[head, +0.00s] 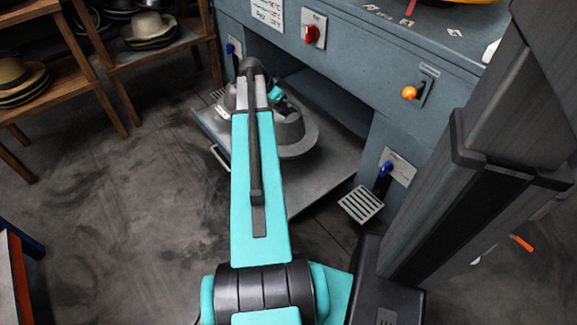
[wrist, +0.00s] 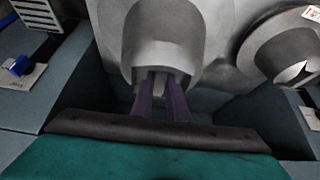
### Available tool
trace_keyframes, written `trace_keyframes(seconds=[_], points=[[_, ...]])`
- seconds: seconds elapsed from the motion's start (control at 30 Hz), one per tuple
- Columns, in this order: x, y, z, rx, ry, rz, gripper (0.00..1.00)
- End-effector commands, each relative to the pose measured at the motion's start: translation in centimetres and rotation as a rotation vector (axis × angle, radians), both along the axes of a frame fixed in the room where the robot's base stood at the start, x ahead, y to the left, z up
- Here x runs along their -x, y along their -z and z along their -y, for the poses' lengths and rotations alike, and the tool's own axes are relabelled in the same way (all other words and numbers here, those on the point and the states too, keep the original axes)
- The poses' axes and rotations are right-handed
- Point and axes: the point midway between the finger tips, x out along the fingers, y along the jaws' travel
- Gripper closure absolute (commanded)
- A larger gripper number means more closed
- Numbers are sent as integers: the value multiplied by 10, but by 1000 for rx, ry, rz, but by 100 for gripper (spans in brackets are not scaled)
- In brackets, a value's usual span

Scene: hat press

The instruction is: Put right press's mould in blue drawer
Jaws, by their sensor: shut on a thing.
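A grey, brimmed hat mould (head: 298,140) is at the pulled-out tray of the press, partly behind my arm in the head view. In the wrist view my gripper's dark fingers (wrist: 161,88) are shut on the front of this grey mould (wrist: 165,30). My gripper (head: 277,97) is mostly hidden in the head view. I cannot tell whether the mould rests on the tray or is slightly lifted. A second grey mould (head: 230,101) sits left of it, and shows at the right of the wrist view (wrist: 280,50). No blue drawer is clearly identifiable.
The metal tray (head: 330,168) extends from the blue-grey press (head: 350,60). The press has a red knob (head: 311,34), an orange knob (head: 409,92) and a blue lever (head: 384,170). Wooden hat shelves (head: 110,60) stand at left. An orange-and-blue edge (head: 18,265) shows lower left. Floor between is clear.

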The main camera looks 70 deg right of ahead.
Motion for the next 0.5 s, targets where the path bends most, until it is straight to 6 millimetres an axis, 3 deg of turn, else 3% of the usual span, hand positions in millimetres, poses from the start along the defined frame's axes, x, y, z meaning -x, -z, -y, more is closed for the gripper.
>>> trace_keyframes(seconds=[0.2, 0.5], points=[[17, 11, 8, 4, 41, -1, 100], [19, 11, 8, 5, 44, 0, 100]])
